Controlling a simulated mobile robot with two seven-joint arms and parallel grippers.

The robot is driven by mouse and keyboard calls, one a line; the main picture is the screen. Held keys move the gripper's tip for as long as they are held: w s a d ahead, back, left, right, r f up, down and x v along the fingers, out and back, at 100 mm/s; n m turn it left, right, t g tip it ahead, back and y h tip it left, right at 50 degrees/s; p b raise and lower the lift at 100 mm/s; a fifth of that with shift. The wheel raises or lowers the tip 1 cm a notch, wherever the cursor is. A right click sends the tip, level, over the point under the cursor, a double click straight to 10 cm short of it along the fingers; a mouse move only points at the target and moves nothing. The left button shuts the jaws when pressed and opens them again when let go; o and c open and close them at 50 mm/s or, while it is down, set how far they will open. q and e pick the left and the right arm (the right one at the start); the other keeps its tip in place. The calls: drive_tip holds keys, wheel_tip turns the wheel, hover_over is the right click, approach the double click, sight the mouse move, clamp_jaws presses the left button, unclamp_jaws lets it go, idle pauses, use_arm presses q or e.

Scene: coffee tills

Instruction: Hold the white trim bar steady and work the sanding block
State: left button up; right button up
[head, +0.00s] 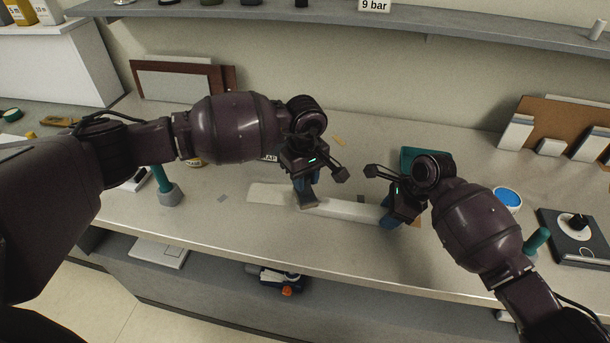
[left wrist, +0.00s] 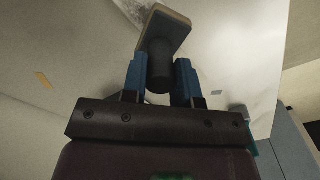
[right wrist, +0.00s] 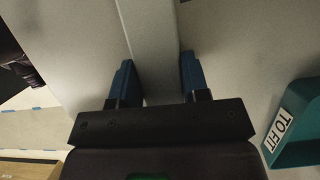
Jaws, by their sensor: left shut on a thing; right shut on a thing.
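The white trim bar (head: 345,208) lies along the bench, running from left of my left gripper to my right gripper. My left gripper (head: 307,192) is shut on the dark handle of the sanding block (head: 309,204), whose flat base is over the bar; exact contact is unclear. In the left wrist view the handle (left wrist: 160,68) stands between the blue fingers, with the tan-edged block (left wrist: 168,28) beyond. My right gripper (head: 391,217) is shut on the bar near its right end. In the right wrist view the bar (right wrist: 150,40) runs between the fingers (right wrist: 153,80).
A teal bin (right wrist: 302,142) labelled "TO FIT" stands close to my right gripper. A teal-handled tool (head: 162,182) stands at left. A blue-topped round tin (head: 508,197) and a dark square device (head: 572,238) are at right. A shelf (head: 450,35) runs above the bench.

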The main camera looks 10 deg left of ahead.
use_arm(q)
drive_tip(key=shift+f, duration=0.2)
drive_tip(key=shift+r, duration=0.1)
drive_tip(key=shift+d, duration=0.1)
drive_tip(key=shift+d, duration=0.9)
drive_tip(key=shift+a, duration=0.1)
drive_tip(key=shift+a+f, duration=0.2)
drive_tip(key=shift+a, duration=0.8)
